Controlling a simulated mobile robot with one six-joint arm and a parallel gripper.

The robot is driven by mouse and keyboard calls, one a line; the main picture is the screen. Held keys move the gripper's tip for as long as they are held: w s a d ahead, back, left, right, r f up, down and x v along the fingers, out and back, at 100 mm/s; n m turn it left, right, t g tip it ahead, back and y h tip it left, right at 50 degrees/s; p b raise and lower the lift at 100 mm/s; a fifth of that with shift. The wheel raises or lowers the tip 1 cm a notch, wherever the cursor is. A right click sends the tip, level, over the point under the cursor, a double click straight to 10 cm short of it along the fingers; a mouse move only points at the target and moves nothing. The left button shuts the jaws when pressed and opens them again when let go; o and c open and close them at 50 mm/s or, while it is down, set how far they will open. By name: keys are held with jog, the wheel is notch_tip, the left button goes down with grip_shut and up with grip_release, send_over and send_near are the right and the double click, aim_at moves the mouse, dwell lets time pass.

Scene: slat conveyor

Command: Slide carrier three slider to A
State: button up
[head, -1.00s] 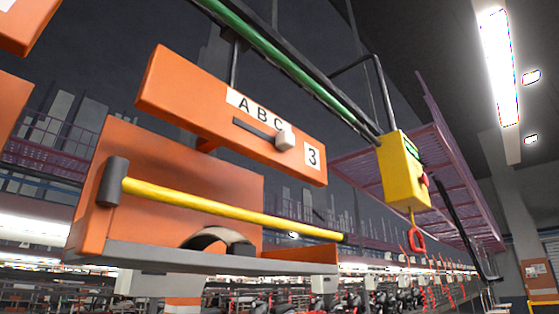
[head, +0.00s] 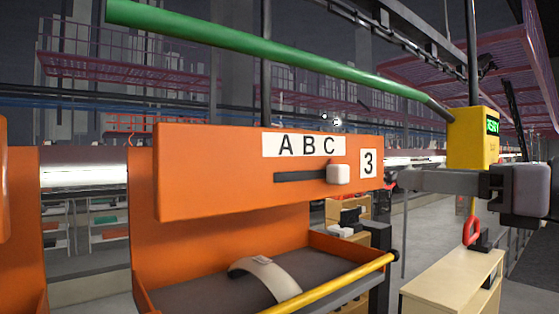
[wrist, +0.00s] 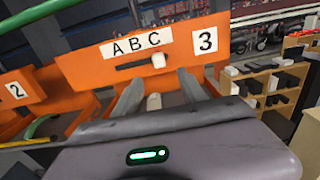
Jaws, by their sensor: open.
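Carrier three's orange header board (head: 230,190) hangs in the head view, with an "ABC" label (head: 304,145) and a "3" tag (head: 368,163). Its white slider (head: 338,174) sits at the right end of a dark slot (head: 300,177), under or just right of the C. The wrist view also shows the slider (wrist: 158,60) at the slot's right end. My gripper (wrist: 160,78) is open there, its two grey fingers pointing at the board, one either side of the slider's line and short of it. In the head view my gripper (head: 400,181) is right of the "3" tag.
Below the board is the carrier's tray (head: 205,292) with a curved strap (head: 265,276) and a yellow bar (head: 335,283). A green rail (head: 270,58) runs above. A yellow box (head: 473,138) with a red hook hangs at the right. Carrier two (wrist: 18,92) is at the left.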

aim_at(346, 173)
jog(key=p+x, duration=0.3)
jog(key=x, duration=1)
jog(key=shift+s+a+r, duration=0.1)
jog(key=shift+w+a, duration=0.25)
jog(key=shift+a, duration=0.05)
grip_shut()
dwell(0.4)
